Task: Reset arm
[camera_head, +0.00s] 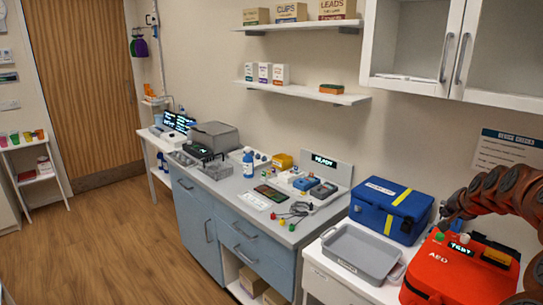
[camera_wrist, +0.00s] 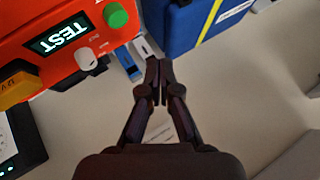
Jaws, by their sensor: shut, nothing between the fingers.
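My arm comes in from the right edge of the head view, brown and jointed. My gripper (camera_wrist: 158,72) shows in the middle of the wrist view, its two dark fingers together and empty. In the head view its end (camera_head: 447,216) is near the top of the red AED unit (camera_head: 449,277), partly hidden by the arm. In the wrist view the AED unit (camera_wrist: 60,25) is at the upper left, with a lit TEST display, a green knob and a white knob. The fingertips appear just beside it; contact cannot be told.
A blue case (camera_head: 390,209) with a yellow strap stands left of the AED unit, and a grey tray (camera_head: 360,254) lies in front of it. A counter (camera_head: 235,195) with devices and coloured leads runs further left. A white wall cabinet (camera_head: 415,45) hangs above. The wooden floor at left is clear.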

